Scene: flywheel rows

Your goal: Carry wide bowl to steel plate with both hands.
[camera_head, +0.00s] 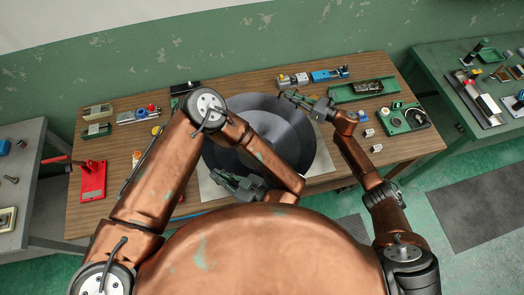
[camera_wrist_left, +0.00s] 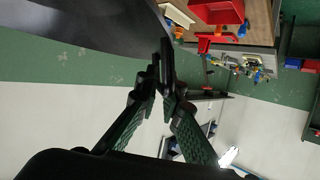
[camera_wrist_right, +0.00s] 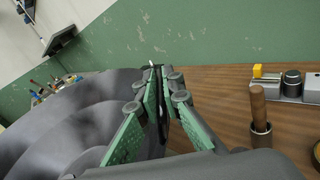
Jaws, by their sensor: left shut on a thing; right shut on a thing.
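The wide bowl (camera_head: 285,125) is large, round and dark grey, in the middle of the wooden table. My left arm covers part of it. A pale flat sheet (camera_head: 324,160), seemingly the steel plate, shows below the bowl's near edge; whether the bowl touches it I cannot tell. My left gripper (camera_head: 222,178) is shut on the bowl's near-left rim; the left wrist view shows its fingers (camera_wrist_left: 166,60) at the edge of the bowl (camera_wrist_left: 85,25). My right gripper (camera_head: 290,97) is shut on the far-right rim; the right wrist view shows the fingers (camera_wrist_right: 158,95) beside the bowl (camera_wrist_right: 75,120).
A red stand (camera_head: 93,180) and small boxes are on the table's left. A green tray (camera_head: 362,90), a parts tray (camera_head: 405,118) and a blue vise-like tool (camera_head: 329,75) are at the right and back. Side benches (camera_head: 470,85) flank the table.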

